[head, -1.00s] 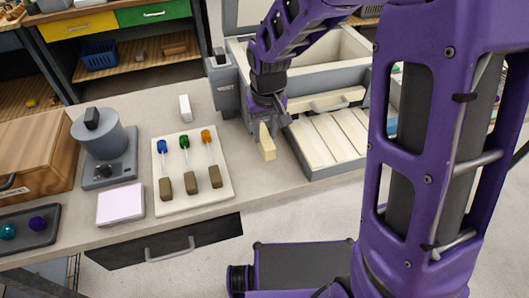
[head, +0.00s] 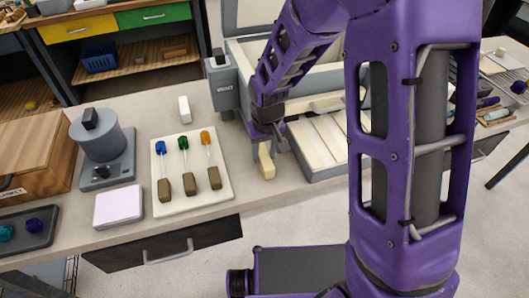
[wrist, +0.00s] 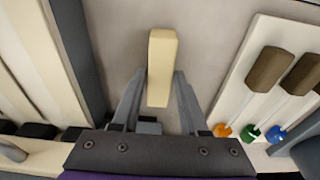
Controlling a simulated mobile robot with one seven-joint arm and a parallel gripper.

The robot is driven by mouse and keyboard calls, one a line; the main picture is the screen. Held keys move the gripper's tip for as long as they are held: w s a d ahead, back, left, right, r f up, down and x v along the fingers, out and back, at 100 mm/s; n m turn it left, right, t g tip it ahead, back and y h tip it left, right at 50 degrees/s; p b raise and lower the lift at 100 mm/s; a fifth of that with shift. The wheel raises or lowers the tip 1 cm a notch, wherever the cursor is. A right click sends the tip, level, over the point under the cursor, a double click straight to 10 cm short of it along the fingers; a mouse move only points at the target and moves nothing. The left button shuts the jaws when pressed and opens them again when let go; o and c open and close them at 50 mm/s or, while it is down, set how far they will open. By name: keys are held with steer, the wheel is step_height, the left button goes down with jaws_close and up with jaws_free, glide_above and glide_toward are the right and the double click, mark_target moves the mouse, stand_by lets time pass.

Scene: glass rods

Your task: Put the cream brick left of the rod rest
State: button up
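The cream brick (head: 266,165) is upright between the fingers of my gripper (head: 268,145), right of the rod rest in the head view. In the wrist view the brick (wrist: 162,65) is gripped from both sides by the fingers of my gripper (wrist: 163,85). Its lower end is at or just above the counter; I cannot tell if it touches. The rod rest (head: 213,145) is a cream board bearing three glass rods with blue, green and orange ends and brown blocks. It also shows at the right of the wrist view (wrist: 232,83).
A grey case with cream slats (head: 330,140) stands right of the brick. Left of the rod rest are a pale pink pad (head: 119,206) and a grey cylindrical device (head: 100,140). A white block (head: 184,109) lies behind the rest. The counter's front edge is close.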

mark_target(266, 160)
steer(key=o, duration=0.3)
steer(key=shift+r, duration=0.1)
step_height(266, 160, up, 12)
steer(key=s+p, duration=0.1)
steer(key=shift+s+d, duration=0.2)
steer(key=shift+s, duration=0.05)
steer(key=shift+w, duration=0.1)
stand_by(0.4)
